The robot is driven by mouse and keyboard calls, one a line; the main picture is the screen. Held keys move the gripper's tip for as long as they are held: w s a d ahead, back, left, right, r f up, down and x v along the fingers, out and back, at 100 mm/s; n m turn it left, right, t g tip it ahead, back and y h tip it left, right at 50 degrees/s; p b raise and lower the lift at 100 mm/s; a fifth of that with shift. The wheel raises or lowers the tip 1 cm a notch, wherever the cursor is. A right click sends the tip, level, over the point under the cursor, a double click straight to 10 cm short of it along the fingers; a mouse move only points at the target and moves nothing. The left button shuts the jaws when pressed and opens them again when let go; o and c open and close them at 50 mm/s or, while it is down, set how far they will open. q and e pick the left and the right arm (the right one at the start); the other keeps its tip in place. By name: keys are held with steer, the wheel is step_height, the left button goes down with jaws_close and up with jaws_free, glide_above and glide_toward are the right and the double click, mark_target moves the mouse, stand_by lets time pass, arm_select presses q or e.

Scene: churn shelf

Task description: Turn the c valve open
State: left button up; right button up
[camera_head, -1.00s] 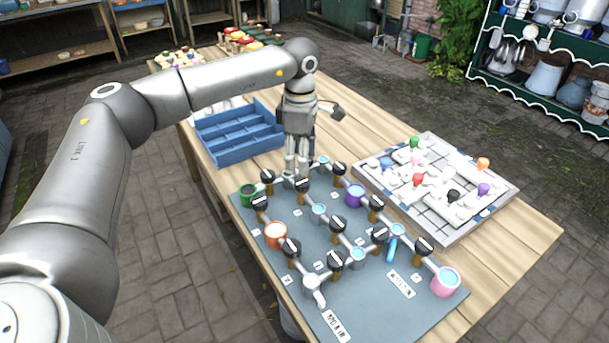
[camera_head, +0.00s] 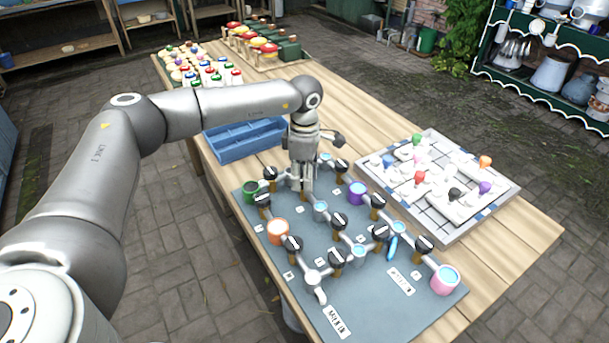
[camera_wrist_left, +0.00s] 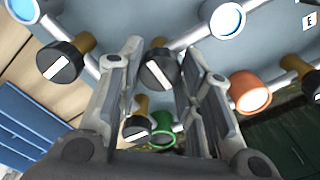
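The blue-grey valve board (camera_head: 385,305) lies on the wooden table, with several black knobs with white bars on pale pipes. My left gripper (camera_head: 304,186) points down over the back-left part of the board and hides a knob there. In the left wrist view my left gripper (camera_wrist_left: 160,62) is open, with one finger on each side of a black knob (camera_wrist_left: 157,70). Its white bar runs slantwise between the fingers. I cannot tell whether the fingers touch it. Its letter is not readable, so I cannot confirm it is the c valve. My right gripper is not in view.
Neighbouring knobs (camera_head: 341,167) and (camera_head: 262,200) stand close by. Green (camera_head: 250,192), orange (camera_head: 278,232), purple (camera_head: 357,193) and pink (camera_head: 445,280) cups sit on the board. A blue tray (camera_head: 245,140) is behind, and a white puzzle board (camera_head: 440,235) to the right.

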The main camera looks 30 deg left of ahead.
arm_select(q)
steer(key=c, duration=0.4)
steer(key=shift+n, duration=0.4)
steer(key=n, duration=0.2)
steer(key=shift+n+b, duration=0.3)
steer(key=shift+n, duration=0.1)
steer(key=n, duration=0.4)
steer(key=shift+n+b, duration=0.3)
steer(key=n, duration=0.5)
steer(key=shift+w+r+n, duration=0.1)
steer(key=shift+n, duration=2.3)
